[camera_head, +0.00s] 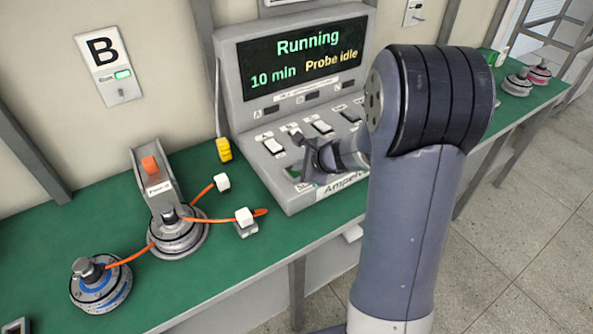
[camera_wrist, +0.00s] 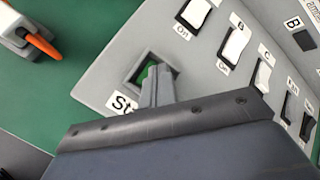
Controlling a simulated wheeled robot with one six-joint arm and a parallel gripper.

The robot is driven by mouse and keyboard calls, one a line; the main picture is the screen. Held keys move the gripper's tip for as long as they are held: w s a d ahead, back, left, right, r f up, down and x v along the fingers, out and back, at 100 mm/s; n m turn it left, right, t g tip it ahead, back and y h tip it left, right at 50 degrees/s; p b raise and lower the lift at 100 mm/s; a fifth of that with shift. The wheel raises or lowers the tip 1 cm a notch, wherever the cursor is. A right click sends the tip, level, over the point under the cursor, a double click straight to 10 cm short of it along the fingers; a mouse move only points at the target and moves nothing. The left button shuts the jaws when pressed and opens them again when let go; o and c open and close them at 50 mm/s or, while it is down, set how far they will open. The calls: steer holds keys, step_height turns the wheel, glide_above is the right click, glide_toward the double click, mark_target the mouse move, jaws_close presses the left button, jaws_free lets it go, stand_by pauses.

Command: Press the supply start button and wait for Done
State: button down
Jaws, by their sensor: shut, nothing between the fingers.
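The grey supply unit (camera_head: 228,80) stands on the green bench. Its screen (camera_head: 305,60) reads "Running", "10 min" and "Probe idle". The green start button (camera_wrist: 150,74) sits in a square recess beside a label beginning "St" in the wrist view. My gripper (camera_wrist: 157,82) is shut and empty, with its fingertips at the button and partly covering it. I cannot tell how far the button is pressed in.
White rocker switches (camera_wrist: 235,45) line the panel close to my gripper. Left of the unit, hub motors (camera_head: 100,287) with orange cables, a white connector (camera_head: 244,216) and a yellow block (camera_head: 223,150) stand on the bench (camera_head: 200,305). A wall box marked B (camera_head: 108,68) shows a green light.

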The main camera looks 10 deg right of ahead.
steer(key=shift+r, duration=0.1)
steer(key=shift+r+p, duration=0.7)
steer(key=shift+r, duration=0.05)
step_height(320, 180, up, 5)
steer(key=p, duration=0.4)
stand_by(0.8)
